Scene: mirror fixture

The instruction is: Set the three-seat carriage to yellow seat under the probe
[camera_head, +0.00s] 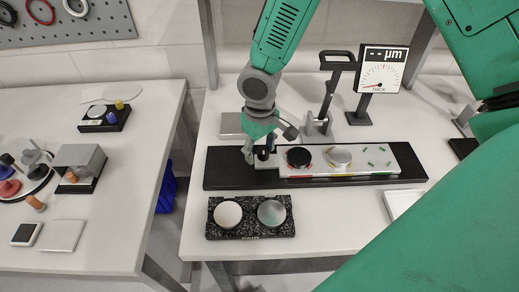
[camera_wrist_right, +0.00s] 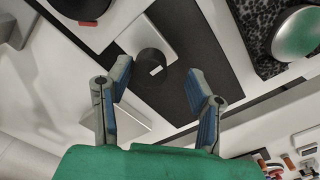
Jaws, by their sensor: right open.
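The three-seat carriage (camera_head: 405,158) is a pale bar on a long black rail (camera_head: 222,177). Red, yellow and green marks run along it from left to right. A black disc (camera_head: 299,157) sits at the red seat and a silver disc (camera_head: 340,155) at the yellow one. The green seat looks empty. A black knob (camera_head: 263,154) is at the carriage's left end. My right gripper (camera_head: 255,154) is low at this knob. In the wrist view its open fingers (camera_wrist_right: 157,82) stand either side of the knob (camera_wrist_right: 152,63). The probe's tip cannot be made out.
Behind the rail stand a grey stand with a black lever (camera_head: 329,95) and a µm gauge (camera_head: 382,70) showing dashes. A speckled block (camera_head: 250,230) with two round discs lies in front. A side table (camera_head: 110,190) holds other parts. My green arm covers the right.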

